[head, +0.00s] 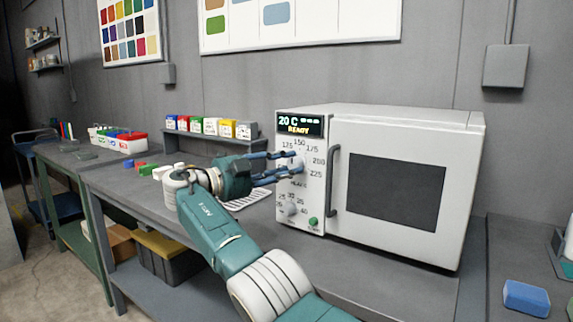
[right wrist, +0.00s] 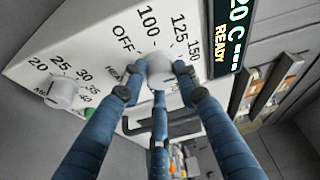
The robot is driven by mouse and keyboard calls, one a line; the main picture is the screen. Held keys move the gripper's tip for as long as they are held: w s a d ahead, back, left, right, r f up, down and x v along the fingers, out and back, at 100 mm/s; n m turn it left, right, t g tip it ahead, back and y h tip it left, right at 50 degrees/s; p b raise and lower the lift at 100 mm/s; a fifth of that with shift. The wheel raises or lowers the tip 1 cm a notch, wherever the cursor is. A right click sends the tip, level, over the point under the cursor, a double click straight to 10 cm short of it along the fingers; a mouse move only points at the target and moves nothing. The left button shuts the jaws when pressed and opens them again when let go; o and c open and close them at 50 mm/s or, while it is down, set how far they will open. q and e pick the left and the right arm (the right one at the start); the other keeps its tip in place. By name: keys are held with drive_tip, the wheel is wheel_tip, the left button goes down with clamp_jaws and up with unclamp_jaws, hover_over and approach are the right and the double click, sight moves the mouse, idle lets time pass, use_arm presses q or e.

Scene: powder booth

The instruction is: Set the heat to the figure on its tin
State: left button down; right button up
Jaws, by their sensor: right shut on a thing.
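The white oven (head: 400,115) stands on the bench with its door closed. Its display (head: 300,124) reads 20 C and READY. The heat dial (right wrist: 158,66) is a pale knob ringed by OFF, 100, 125, 150 and higher figures. My right gripper (head: 288,163) is shut on this dial, its blue fingers around the knob. The fingers hide much of the dial, so I cannot tell which figure its pointer meets. A row of coloured tins (head: 211,126) stands on a small shelf behind; their labels are too small to read. My left gripper is not in view.
The minutes dial (right wrist: 64,90) sits lower on the panel, with a green button (head: 313,222) beside it. The vertical door handle (head: 334,180) is close right of my right gripper. Small coloured blocks lie behind my right arm. A blue block (head: 526,298) lies at the right.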

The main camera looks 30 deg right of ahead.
drive_tip(key=shift+r, duration=0.35)
drive_tip(key=o, duration=0.9)
drive_tip(key=shift+o, duration=1.1)
drive_tip(key=shift+f, duration=0.15)
drive_tip(key=shift+f, duration=0.1)
